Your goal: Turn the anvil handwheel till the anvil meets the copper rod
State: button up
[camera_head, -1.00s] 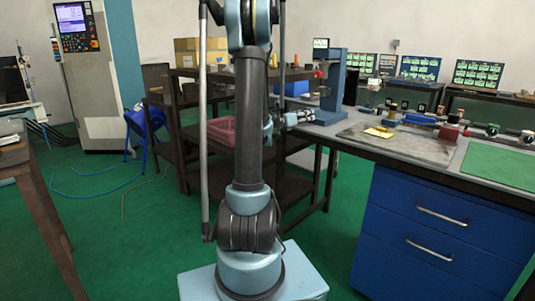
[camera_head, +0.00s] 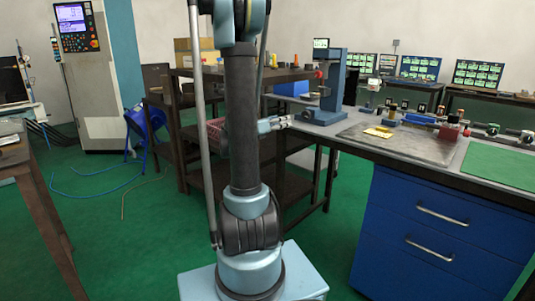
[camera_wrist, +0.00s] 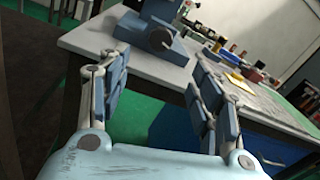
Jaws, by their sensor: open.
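A blue upright stand (camera_head: 331,85) with a small screen on top stands at the near-left end of the grey bench, on a blue base. In the wrist view, the blue stand (camera_wrist: 150,32) is ahead, with a dark round part on its near face that may be the handwheel. I cannot make out the anvil or the copper rod. My gripper (camera_head: 288,121) is left of the stand's base, just off the bench end. In the wrist view, my gripper (camera_wrist: 160,62) has its two fingers wide apart, nothing between them, and short of the stand.
The bench (camera_head: 314,129) also holds a dark plate with a yellow item (camera_head: 379,132), small tools and a green mat (camera_head: 497,165). Blue drawers (camera_head: 440,225) are below. A dark shelf rack (camera_head: 187,129) with a red basket stands behind my arm.

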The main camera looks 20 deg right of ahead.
jog(key=s+a+f+m+g+y, duration=0.1)
jog(key=s+a+f+m+y, duration=0.6)
jog(key=s+a+m, duration=0.3)
jog(key=shift+s+a+f+m+g, duration=0.15)
jog(key=shift+s+f+m+g, duration=0.2)
jog(key=shift+s+m, duration=0.55)
